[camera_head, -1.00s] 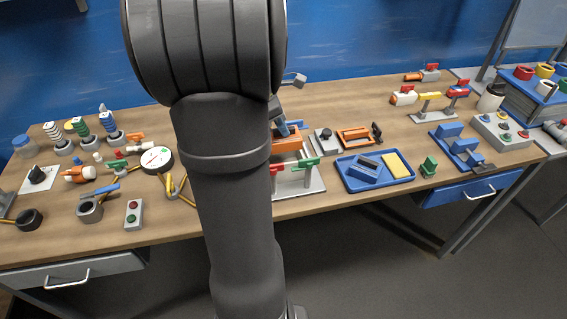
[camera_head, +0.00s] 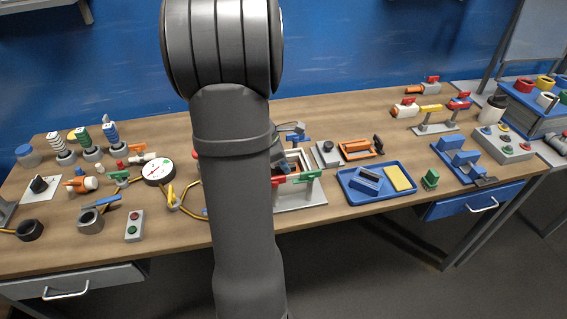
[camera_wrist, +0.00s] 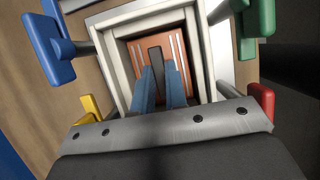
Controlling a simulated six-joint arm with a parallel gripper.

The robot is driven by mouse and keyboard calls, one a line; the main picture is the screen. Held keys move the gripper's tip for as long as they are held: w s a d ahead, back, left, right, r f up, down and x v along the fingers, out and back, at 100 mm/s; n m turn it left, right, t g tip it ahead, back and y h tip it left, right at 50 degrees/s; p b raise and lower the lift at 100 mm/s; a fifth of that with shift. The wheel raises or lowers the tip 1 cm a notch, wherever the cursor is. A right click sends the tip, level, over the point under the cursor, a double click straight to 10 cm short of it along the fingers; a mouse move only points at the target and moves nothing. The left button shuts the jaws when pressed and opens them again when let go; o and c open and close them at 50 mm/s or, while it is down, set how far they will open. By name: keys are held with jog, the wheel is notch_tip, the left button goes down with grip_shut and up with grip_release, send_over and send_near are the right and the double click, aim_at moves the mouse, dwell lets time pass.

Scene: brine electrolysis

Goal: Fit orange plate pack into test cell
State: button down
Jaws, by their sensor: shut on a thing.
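The orange plate pack (camera_wrist: 178,48) with its black grip bar (camera_wrist: 157,62) shows in the wrist view inside the square pale-grey opening of the test cell (camera_wrist: 113,52). My gripper (camera_wrist: 161,78) has its blue fingers closed on the grip bar. The cell walls surround the pack; how deep it sits, and whether it touches the bottom, I cannot tell. In the head view, the cell (camera_head: 311,190) stands on the bench, partly hidden by my arm. The pack and fingertips are mostly hidden there.
Coloured clamp handles ring the cell: blue (camera_wrist: 48,47), green (camera_wrist: 257,22), red (camera_wrist: 262,98) and yellow (camera_wrist: 91,108). A blue tray (camera_head: 350,193) with blocks lies to the right. A gauge (camera_head: 158,172) and fittings stand to the left.

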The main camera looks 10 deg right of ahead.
aim_at(290, 166)
jog(key=c, duration=1.5)
grip_release()
jog(key=shift+f, duration=0.1)
jog(key=shift+o, duration=0.2)
jog(key=v, duration=1.2)
jog(key=x, duration=1.2)
jog(key=shift+r, duration=2)
jog(key=shift+f, duration=0.1)
